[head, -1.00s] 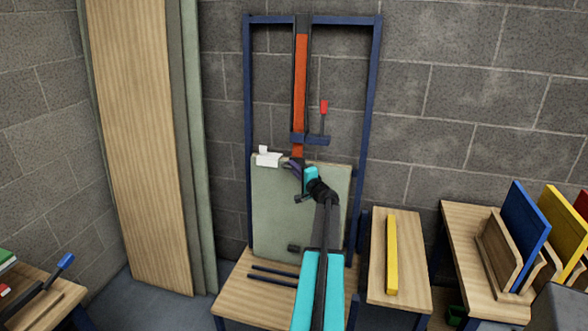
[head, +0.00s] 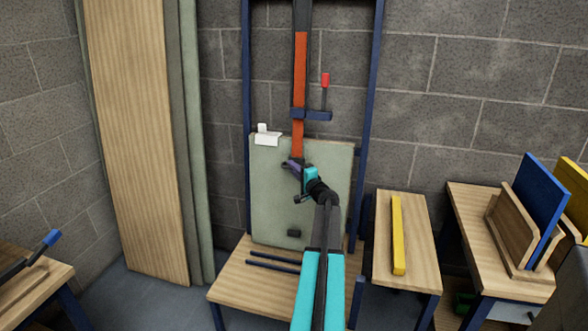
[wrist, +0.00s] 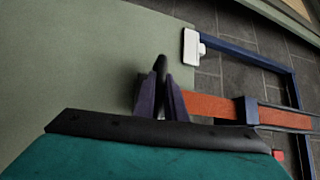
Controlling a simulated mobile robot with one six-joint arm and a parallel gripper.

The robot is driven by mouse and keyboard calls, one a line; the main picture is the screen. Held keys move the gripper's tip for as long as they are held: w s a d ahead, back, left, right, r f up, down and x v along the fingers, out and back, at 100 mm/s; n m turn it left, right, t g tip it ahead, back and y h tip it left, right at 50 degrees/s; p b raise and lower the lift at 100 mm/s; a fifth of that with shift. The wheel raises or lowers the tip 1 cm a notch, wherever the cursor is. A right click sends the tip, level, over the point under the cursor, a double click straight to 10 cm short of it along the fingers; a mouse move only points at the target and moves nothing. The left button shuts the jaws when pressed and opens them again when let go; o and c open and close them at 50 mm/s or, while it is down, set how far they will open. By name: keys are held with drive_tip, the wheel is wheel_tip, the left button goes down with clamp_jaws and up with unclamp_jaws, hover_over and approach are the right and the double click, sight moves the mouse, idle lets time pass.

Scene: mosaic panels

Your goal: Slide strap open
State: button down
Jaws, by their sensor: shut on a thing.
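The orange strap (head: 300,80) hangs upright in the dark rail of the blue frame (head: 368,100) and passes behind a blue crosspiece with a red-tipped lever (head: 325,82). Its lower end overlaps the top of the grey-green panel (head: 265,190). My gripper (head: 292,165) is at that lower end, in front of the panel. In the wrist view the purple fingers (wrist: 161,98) are shut on a dark handle (wrist: 161,65) at the strap's end. The strap (wrist: 213,106) runs right from there to the blue crosspiece (wrist: 246,108). The fingers partly hide the handle.
A white tab (head: 267,137) sits on the panel's top left edge. A dark block (head: 293,233) is low on the panel, and dark bars (head: 272,262) lie on the wooden bench (head: 235,282). A yellow bar (head: 398,235) lies on a bench to the right.

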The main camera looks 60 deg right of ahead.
drive_tip(key=a+f+b, duration=0.1)
drive_tip(key=f+b, duration=0.8)
drive_tip(key=f, duration=0.1)
drive_tip(key=s+a+f+b, duration=0.1)
drive_tip(key=f+b, duration=0.9)
drive_tip(key=a+f+b, duration=0.2)
drive_tip(key=f+b, duration=0.8)
drive_tip(key=shift+s, duration=0.25)
drive_tip(key=shift+a+f, duration=0.1)
drive_tip(key=shift+f, duration=0.1)
drive_tip(key=c, duration=1.8)
unclamp_jaws()
drive_tip(key=shift+r, duration=0.1)
drive_tip(key=p+v, duration=0.2)
drive_tip(key=v, duration=0.9)
drive_tip(key=shift+s+p, duration=0.35)
drive_tip(key=shift+s, duration=0.05)
